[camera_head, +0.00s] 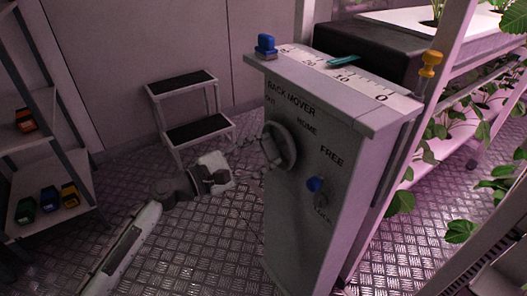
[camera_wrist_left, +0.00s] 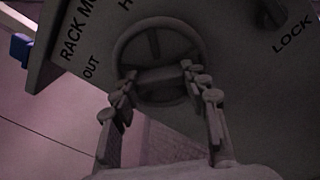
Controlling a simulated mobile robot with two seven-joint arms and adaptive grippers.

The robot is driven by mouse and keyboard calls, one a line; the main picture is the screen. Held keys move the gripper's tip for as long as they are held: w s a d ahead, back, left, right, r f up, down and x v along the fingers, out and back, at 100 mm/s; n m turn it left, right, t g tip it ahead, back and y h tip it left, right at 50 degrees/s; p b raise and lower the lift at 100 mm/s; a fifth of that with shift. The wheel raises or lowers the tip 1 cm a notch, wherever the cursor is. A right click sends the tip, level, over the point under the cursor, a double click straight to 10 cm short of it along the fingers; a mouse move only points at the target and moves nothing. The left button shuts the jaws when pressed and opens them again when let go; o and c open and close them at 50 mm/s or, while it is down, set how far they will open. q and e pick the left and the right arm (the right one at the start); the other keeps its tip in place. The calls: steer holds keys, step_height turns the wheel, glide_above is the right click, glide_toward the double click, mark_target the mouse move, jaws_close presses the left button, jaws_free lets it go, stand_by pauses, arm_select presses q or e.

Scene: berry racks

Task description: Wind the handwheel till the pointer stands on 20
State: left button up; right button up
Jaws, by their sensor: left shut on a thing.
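The handwheel (camera_head: 284,145) is a dark ring on the front of a grey cabinet labelled RACK MOVER, with OUT and HOME above it. It also shows in the wrist view (camera_wrist_left: 198,42). My left gripper (camera_head: 266,160) reaches it from the left. In the wrist view its fingers (camera_wrist_left: 158,74) are shut on the lower part of the wheel, one at each side. The teal pointer (camera_head: 344,61) lies at the white scale (camera_head: 362,86) on the cabinet top, seemingly between 10 and 20; its exact reading is unclear. My right gripper is out of view.
A blue-knobbed lever (camera_head: 315,184) sits between FREE and LOCK on the cabinet front. A black step stool (camera_head: 190,104) stands behind my left arm. A shelf (camera_head: 62,187) with coloured items is at left. Plant racks (camera_head: 462,92) stand at right. The metal floor between is clear.

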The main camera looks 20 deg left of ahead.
arm_select(q)
steer(key=o, duration=1.2)
steer(key=shift+c, duration=0.2)
steer(key=v, duration=1.2)
